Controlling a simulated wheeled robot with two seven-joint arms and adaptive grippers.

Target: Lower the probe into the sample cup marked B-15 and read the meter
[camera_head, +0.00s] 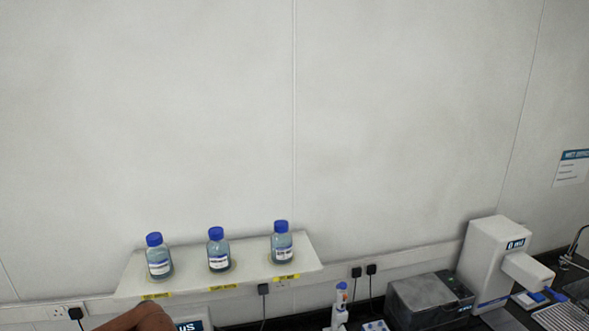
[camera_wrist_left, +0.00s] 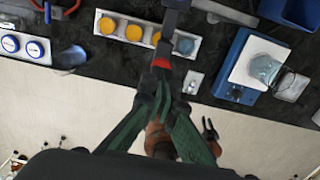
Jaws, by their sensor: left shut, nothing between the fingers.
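In the left wrist view a white tray (camera_wrist_left: 118,36) holds a row of cups, some with yellow contents (camera_wrist_left: 134,32) and a blue-grey one (camera_wrist_left: 184,45) at its right end. No B-15 marking can be read. My left gripper (camera_wrist_left: 158,88) is shut and empty, just in front of the tray at the bench edge. A dark bar with a red band (camera_wrist_left: 161,63) crosses over the tray beyond the fingertips; I cannot tell whether it is the probe. The meter cannot be made out for certain. My right gripper is not in view.
A blue hotplate-like device (camera_wrist_left: 238,92) bears a glass beaker (camera_wrist_left: 265,68) at right. A white panel with two blue dials (camera_wrist_left: 23,46) lies at left. In the head view a wall shelf (camera_head: 250,271) holds three blue-capped bottles (camera_head: 218,250). A white instrument (camera_head: 490,258) stands right.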

